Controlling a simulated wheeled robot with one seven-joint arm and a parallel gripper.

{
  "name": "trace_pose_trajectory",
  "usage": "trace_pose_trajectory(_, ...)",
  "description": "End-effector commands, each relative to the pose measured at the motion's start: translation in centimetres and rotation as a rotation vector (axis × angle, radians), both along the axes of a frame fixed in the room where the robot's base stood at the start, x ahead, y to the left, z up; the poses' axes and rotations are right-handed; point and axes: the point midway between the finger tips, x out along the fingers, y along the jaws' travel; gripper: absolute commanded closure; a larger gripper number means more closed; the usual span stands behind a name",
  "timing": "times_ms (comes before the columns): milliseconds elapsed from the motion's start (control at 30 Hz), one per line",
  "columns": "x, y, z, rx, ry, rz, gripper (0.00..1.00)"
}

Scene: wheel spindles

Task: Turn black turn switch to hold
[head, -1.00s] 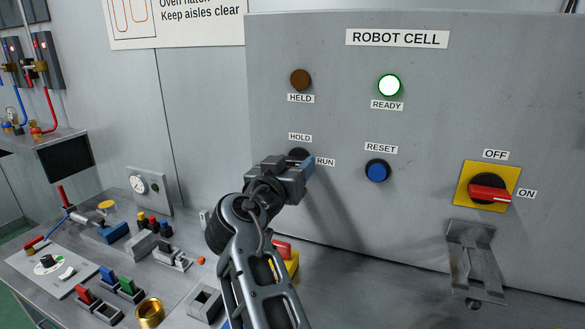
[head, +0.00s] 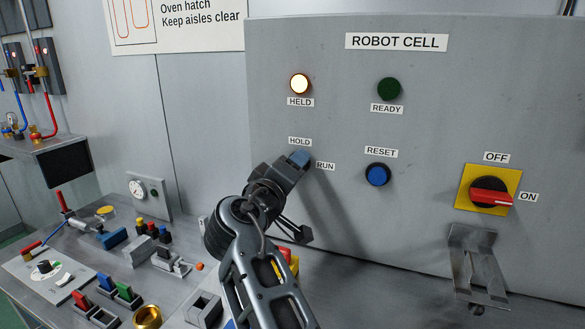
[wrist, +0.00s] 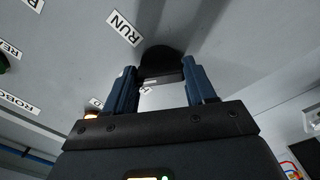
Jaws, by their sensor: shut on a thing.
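The black turn switch (wrist: 161,66) shows in the wrist view between my fingers. In the head view my gripper hides it, below the HOLD label (head: 299,141) and left of the RUN label (head: 325,166). My gripper (head: 300,159) is at the panel, rolled to a slant, its blue fingertips at the switch. In the wrist view my gripper (wrist: 160,82) has one finger on each side of the black knob and is shut on it. The HELD lamp (head: 300,84) glows and the READY lamp (head: 388,89) is dark green. The knob's pointer direction is hard to see.
On the same grey panel (head: 430,130) are a blue RESET button (head: 377,174) and a red OFF/ON rotary switch (head: 491,197) on a yellow plate. A metal bracket (head: 476,265) sticks out below it. A bench (head: 60,300) with several small controls lies at lower left.

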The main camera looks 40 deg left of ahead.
Motion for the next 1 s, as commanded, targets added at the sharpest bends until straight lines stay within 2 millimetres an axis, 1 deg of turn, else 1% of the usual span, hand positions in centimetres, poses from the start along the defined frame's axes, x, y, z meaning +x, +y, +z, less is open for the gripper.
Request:
trace_pose_trajectory(200, -0.01, 0.05, 0.23, -0.196, -0.047, 0.001, 0.75)
trace_pose_trajectory(500, -0.04, 0.07, 0.21, -0.412, -0.100, 0.002, 0.75)
trace_pose_trajectory(700, -0.04, 0.08, 0.13, -0.501, -0.122, 0.002, 0.75)
trace_pose_trajectory(1000, -0.05, 0.09, 0.05, -0.554, -0.135, 0.003, 0.75)
